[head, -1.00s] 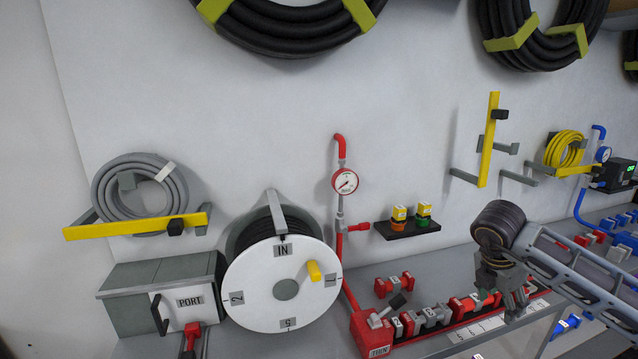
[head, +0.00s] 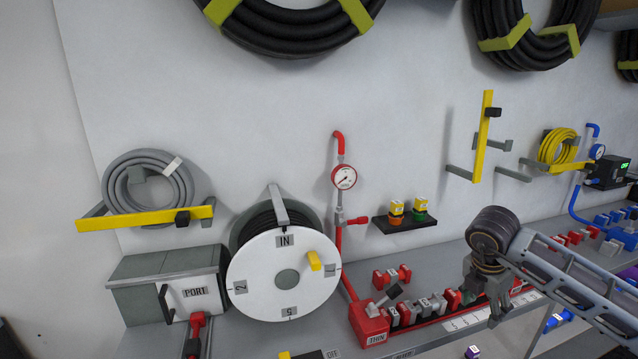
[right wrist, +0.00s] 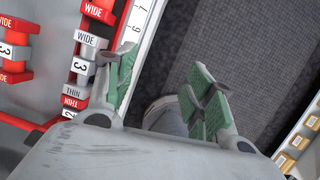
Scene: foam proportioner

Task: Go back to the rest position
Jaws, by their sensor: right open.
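My right gripper (head: 493,300) hangs at the end of my right arm, in front of the bench with the red rack of blocks. In the right wrist view its two green-padded fingers (right wrist: 163,85) stand apart with nothing between them. A dark textured surface and part of a grey rounded shape show beyond the fingers. My left gripper does not show in either view.
Labelled red and white blocks (right wrist: 90,40) lie left of the fingers in the right wrist view. The head view shows a white-faced hose reel (head: 265,293), a red pipe with a gauge (head: 344,177), a grey box marked PORT (head: 150,290) and blue fittings (head: 625,238).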

